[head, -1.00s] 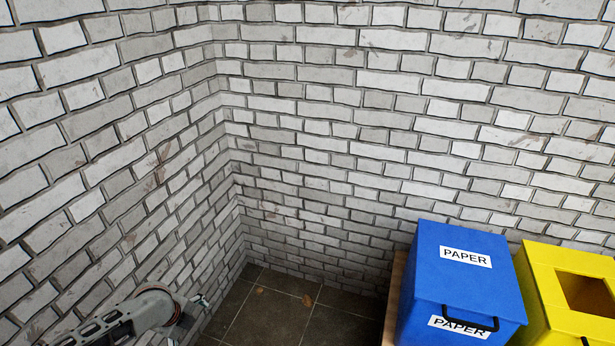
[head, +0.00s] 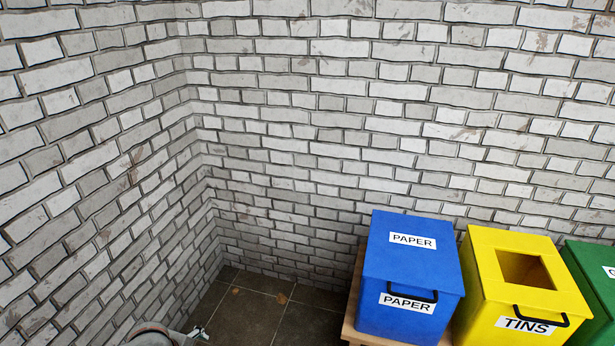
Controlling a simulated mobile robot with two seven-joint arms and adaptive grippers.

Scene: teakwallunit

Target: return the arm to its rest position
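My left arm (head: 150,336) comes in at the bottom edge, left of the middle, and only its upper part shows. The small tip of my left gripper (head: 199,334) shows just right of it, low in front of the dark tiled floor. It is too small and cut off to tell whether it is open or shut. No held object is visible at it. My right arm and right gripper are not in view.
A blue PAPER bin (head: 412,262), a yellow TINS bin (head: 486,290) and a partly cut-off green bin (head: 592,285) stand in a row on a wooden surface (head: 351,318). Brick walls meet at the left. Bare tiled floor (head: 250,308) lies between the corner and the bins.

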